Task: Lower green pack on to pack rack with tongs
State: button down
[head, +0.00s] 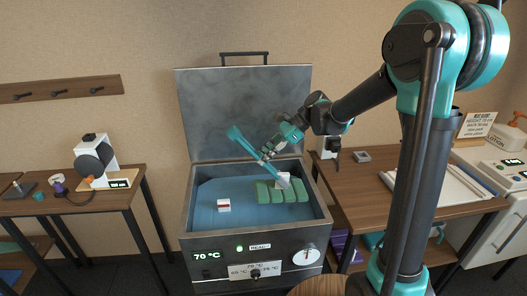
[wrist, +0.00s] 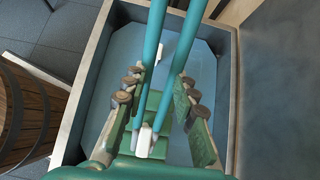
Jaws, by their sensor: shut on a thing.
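My gripper (head: 268,150) is shut on the teal tongs (head: 243,141) above the open water tank (head: 254,240). In the wrist view the tongs' two arms (wrist: 153,40) run up between my fingers (wrist: 158,92). The tongs slant, with one end up to the left and the lower end with a white piece (head: 283,180) down at the green packs (head: 277,196). Several green packs stand side by side in the right half of the tank. I cannot tell whether the tongs grip one, and the rack under them is not clearly visible.
A small white block with a red band (head: 224,205) is in the tank's left half. The tank lid (head: 240,105) stands open behind. Wooden tables flank the tank, the left with a small machine (head: 96,163). A wooden barrel (wrist: 22,115) is close beside the tank.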

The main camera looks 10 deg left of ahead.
jog(key=shift+f, duration=0.1)
dwell(0.3)
send_over(264, 189)
jog(key=shift+f, duration=4.4)
jog(key=c, duration=1.5)
grip_release()
jog(key=shift+o, duration=0.2)
notch_tip(264, 189, up, 10)
